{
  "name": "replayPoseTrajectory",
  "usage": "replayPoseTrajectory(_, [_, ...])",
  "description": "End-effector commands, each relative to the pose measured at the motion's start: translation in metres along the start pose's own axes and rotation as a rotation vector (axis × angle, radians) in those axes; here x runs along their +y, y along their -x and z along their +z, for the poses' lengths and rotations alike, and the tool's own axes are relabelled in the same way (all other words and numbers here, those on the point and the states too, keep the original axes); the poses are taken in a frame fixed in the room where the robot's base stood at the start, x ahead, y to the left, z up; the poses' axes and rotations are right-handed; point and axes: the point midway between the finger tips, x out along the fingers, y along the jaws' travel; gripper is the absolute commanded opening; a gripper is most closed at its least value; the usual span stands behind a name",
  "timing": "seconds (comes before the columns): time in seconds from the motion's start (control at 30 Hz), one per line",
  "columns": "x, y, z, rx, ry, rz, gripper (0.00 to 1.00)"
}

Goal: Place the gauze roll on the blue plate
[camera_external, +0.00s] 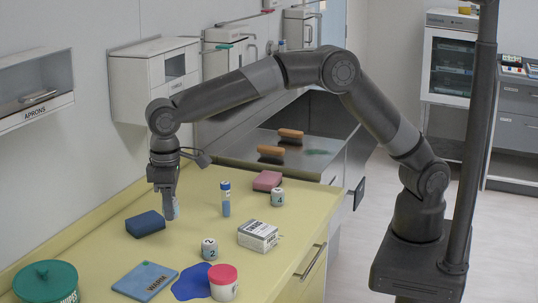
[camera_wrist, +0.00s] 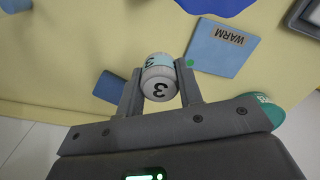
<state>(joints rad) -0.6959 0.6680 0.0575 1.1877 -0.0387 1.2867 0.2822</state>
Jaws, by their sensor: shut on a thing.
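My gripper (camera_wrist: 160,88) is shut on a short cylinder (camera_wrist: 159,80), white with a pale blue band and marked 3. In the external view my gripper (camera_external: 168,212) is low over the yellow counter, and the cylinder (camera_external: 177,208) is partly hidden by a finger. I cannot tell for sure that this cylinder is the gauze roll. Similar white cylinders marked 2 (camera_external: 209,249) and 4 (camera_external: 277,197) stand on the counter. A flat, dark blue, wavy-edged shape (camera_external: 188,284) lies at the front, the closest match to a blue plate. Its edge shows in the wrist view (camera_wrist: 215,5).
A blue block (camera_external: 145,223) is close left of my gripper. A blue WARM pad (camera_external: 145,281), green-lidded tub (camera_external: 45,284), pink-lidded jar (camera_external: 223,282), white box (camera_external: 258,236), blue-capped tube (camera_external: 225,199) and pink block (camera_external: 267,181) also occupy the yellow counter (camera_external: 105,245).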

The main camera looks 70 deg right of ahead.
Motion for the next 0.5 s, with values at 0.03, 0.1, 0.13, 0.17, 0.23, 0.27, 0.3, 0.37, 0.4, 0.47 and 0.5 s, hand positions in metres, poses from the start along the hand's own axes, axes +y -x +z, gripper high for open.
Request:
replayPoseTrajectory(0.03, [-0.013, -0.009, -0.002, -0.003, 0.004, 0.000, 0.12])
replayPoseTrajectory(0.1, [-0.029, -0.019, -0.005, -0.002, 0.005, 0.000, 0.12])
replayPoseTrajectory(0.13, [-0.036, -0.023, -0.007, -0.003, 0.005, 0.001, 0.12])
replayPoseTrajectory(0.17, [-0.043, -0.027, -0.008, -0.002, 0.005, 0.001, 0.12])
replayPoseTrajectory(0.23, [-0.058, -0.037, -0.011, -0.002, 0.004, 0.001, 0.12])
replayPoseTrajectory(0.27, [-0.064, -0.040, -0.013, -0.002, 0.004, 0.001, 0.12])
replayPoseTrajectory(0.3, [-0.071, -0.045, -0.015, -0.002, 0.004, 0.001, 0.12])
replayPoseTrajectory(0.37, [-0.081, -0.050, -0.017, -0.001, 0.003, 0.001, 0.12])
replayPoseTrajectory(0.4, [-0.085, -0.053, -0.018, -0.001, 0.002, 0.001, 0.12])
replayPoseTrajectory(0.47, [-0.090, -0.056, -0.019, 0.000, 0.001, 0.000, 0.12])
replayPoseTrajectory(0.5, [-0.093, -0.058, -0.020, 0.000, 0.002, 0.001, 0.12])
